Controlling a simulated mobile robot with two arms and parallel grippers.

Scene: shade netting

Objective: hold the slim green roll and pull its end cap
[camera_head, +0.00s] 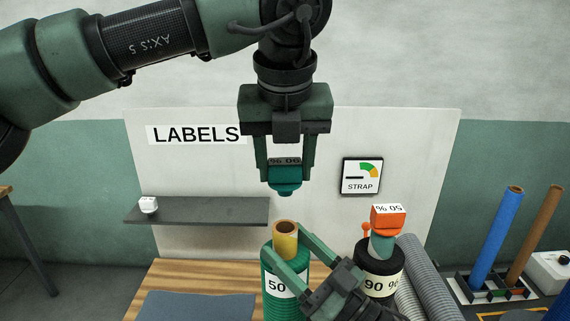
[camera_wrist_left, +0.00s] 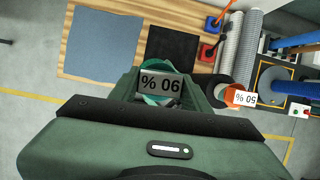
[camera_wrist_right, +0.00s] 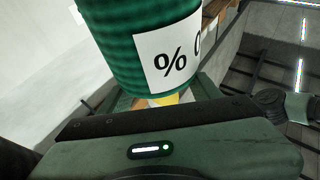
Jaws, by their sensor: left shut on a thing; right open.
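The green roll (camera_head: 285,302) stands upright with a white label reading 50. Its yellow-brown core (camera_head: 286,240) shows open at the top. My left gripper (camera_head: 287,172) is shut on a teal end cap (camera_head: 285,181) and holds it in the air above the core, clearly apart from it. The cap (camera_wrist_left: 158,87) carries a 90 % label in the left wrist view. My right gripper (camera_head: 287,251) is open, its fingers around the roll's upper part. In the right wrist view the green roll (camera_wrist_right: 115,45) looms close; contact with the fingers cannot be told.
A black roll (camera_head: 378,259) labelled 90 % stands to the right, with an orange cap (camera_head: 388,219) labelled 50 % on a teal piece above it. A dark shelf (camera_head: 215,210) is behind left.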

